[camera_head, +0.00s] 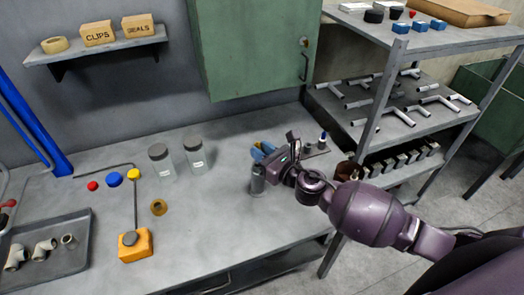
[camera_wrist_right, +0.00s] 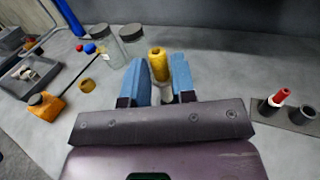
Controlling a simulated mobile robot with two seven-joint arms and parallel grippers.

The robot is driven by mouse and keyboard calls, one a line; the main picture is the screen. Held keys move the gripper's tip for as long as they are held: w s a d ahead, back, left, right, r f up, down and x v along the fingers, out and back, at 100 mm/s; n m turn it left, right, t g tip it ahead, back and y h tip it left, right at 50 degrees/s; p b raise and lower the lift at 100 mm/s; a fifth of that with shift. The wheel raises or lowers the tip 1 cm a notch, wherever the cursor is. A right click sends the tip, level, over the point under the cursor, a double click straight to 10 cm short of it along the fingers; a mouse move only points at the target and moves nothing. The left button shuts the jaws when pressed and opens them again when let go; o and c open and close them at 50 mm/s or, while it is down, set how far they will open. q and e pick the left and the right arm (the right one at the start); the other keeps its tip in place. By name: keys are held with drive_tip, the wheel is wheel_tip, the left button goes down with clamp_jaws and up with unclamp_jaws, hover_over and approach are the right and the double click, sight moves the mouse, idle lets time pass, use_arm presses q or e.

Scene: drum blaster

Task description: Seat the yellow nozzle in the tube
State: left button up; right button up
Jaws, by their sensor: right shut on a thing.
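In the right wrist view a yellow nozzle-like piece (camera_wrist_right: 157,64) stands between the blue fingers of my right gripper (camera_wrist_right: 160,85). A pale part shows just below it between the fingers; I cannot tell whether it belongs to the nozzle or is a separate tube. In the head view the right gripper (camera_head: 264,157) is over the bench, and a grey cylinder (camera_head: 258,181) shows right under its fingers. I cannot tell whether the two touch. The gripper is shut on the yellow piece. My left gripper is not in view.
Two lidded glass jars (camera_head: 161,163) stand left of the gripper. An orange block with a rod (camera_head: 136,244), a yellow ring (camera_head: 159,207) and a tray of fittings (camera_head: 78,258) lie further left. A small dark mat (camera_wrist_right: 289,121) with a red-topped piece is at the right.

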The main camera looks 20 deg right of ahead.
drive_tip(key=shift+f+b, duration=1.45)
drive_tip(key=shift+f, duration=0.35)
idle(1.1)
drive_tip(key=o, duration=1.5)
drive_tip(key=shift+c, duration=0.2)
drive_tip(key=shift+r, duration=0.1)
